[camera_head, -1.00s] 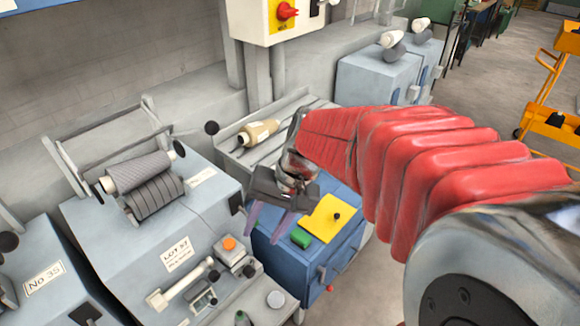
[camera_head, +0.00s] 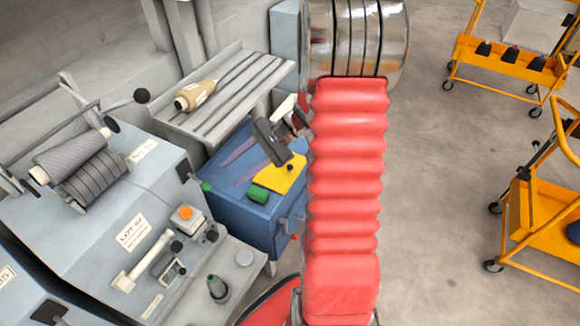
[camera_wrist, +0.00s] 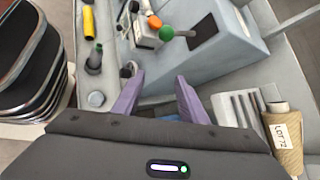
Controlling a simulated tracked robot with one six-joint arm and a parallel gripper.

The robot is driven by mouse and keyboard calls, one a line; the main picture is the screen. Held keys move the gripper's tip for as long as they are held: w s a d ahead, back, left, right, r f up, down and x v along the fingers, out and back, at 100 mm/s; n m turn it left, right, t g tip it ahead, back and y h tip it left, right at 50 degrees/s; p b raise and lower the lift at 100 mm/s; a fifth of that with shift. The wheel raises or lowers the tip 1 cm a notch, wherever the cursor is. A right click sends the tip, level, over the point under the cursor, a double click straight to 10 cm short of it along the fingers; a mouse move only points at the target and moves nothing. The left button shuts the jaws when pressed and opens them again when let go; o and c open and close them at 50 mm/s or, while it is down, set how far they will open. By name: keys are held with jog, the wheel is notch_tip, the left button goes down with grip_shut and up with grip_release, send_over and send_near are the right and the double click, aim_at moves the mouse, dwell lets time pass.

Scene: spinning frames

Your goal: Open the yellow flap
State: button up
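The yellow flap (camera_head: 281,175) lies flat on top of a blue cabinet (camera_head: 240,205), with a small black knob (camera_head: 290,168) on it. My gripper (camera_head: 231,174) is above the cabinet, up and left of the flap in the head view, its dark body close to the flap's upper edge. Its two purple fingers are spread and point left, away from the flap, with nothing between them. The wrist view shows the spread fingers (camera_wrist: 159,76) too. The flap does not show in the wrist view.
A grey machine with an orange button (camera_head: 185,213) stands left of the cabinet. A slatted tray with a tan spool (camera_head: 195,95) is behind it; the spool also shows in the wrist view (camera_wrist: 285,140). Yellow carts (camera_head: 540,215) stand right, beyond open floor.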

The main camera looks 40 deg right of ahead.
jog(key=w+d+f+m+t, duration=0.25)
jog(key=d+f+m, duration=0.2)
jog(key=d, duration=0.25)
jog(key=m+t+h, duration=0.8)
jog(key=m+t, duration=0.3)
jog(key=m, duration=0.3)
send_near(290, 166)
jog(key=s, duration=0.1)
jog(key=s+d+f, duration=0.1)
jog(key=s, duration=0.1)
jog(key=shift+s+f, duration=0.1)
jog(key=shift+f, duration=0.05)
jog(key=w, duration=0.4)
jog(key=w+a, duration=0.1)
jog(key=w, duration=0.4)
jog(key=w+a, duration=0.1)
jog(key=w, duration=0.3)
jog(key=shift+w, duration=0.35)
grip_shut()
